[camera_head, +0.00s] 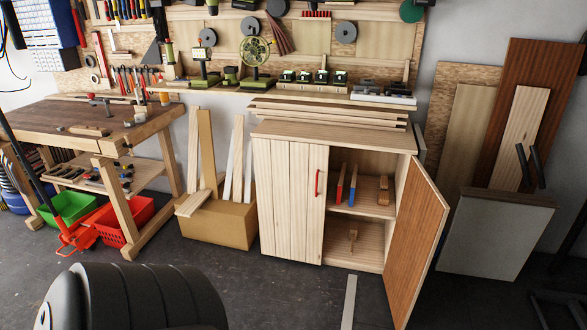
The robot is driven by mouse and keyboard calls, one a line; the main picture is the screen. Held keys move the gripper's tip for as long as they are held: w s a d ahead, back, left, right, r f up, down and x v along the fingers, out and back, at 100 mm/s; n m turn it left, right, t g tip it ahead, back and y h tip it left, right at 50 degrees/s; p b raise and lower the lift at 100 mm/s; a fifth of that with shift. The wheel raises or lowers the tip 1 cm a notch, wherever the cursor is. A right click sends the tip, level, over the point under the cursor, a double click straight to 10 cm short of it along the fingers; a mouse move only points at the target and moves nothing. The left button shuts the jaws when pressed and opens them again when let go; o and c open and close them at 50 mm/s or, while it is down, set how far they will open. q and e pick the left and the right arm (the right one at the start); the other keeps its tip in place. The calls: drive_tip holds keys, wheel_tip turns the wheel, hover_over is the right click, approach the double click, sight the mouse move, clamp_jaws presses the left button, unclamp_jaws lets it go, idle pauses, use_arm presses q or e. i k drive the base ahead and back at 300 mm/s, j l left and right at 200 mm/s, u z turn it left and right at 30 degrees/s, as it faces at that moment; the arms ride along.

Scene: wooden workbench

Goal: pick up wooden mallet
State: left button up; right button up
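A small wooden object that looks like a mallet (352,238) is on the lower level of the cabinet (290,200), small and partly shaded. Its handle and head are hard to make out. The cabinet's right door (415,245) stands wide open and swings out toward me; its left door is shut. Neither of my grippers is in view.
The workbench (60,120) stands at the left, with green (70,207) and red (122,222) crates below. A box of boards (215,222) stands left of the cabinet. A pale strip (349,300) lies before it. Grey floor (270,290) is mostly clear there.

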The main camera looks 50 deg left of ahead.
sight(353, 234)
drive_tip(key=j+u, duration=0.2)
drive_tip(key=j, duration=0.35)
drive_tip(key=i+j+u, duration=0.15)
drive_tip(key=j, duration=0.35)
drive_tip(key=j+u, duration=0.2)
drive_tip(key=j, duration=0.35)
drive_tip(key=i+j+u, duration=0.2)
drive_tip(key=j, duration=0.3)
drive_tip(key=i+j, duration=0.1)
drive_tip(key=j, duration=0.6)
drive_tip(key=i+j, duration=0.15)
drive_tip(key=j, duration=0.25)
drive_tip(key=u, duration=2.15)
drive_tip(key=l+z, duration=0.2)
drive_tip(key=z, duration=0.2)
drive_tip(key=l+z, duration=0.2)
drive_tip(key=z, duration=0.25)
drive_tip(key=l+z, duration=0.15)
drive_tip(key=z, duration=0.25)
drive_tip(key=l+z, duration=0.2)
drive_tip(key=z, duration=0.25)
drive_tip(key=i+j, duration=0.05)
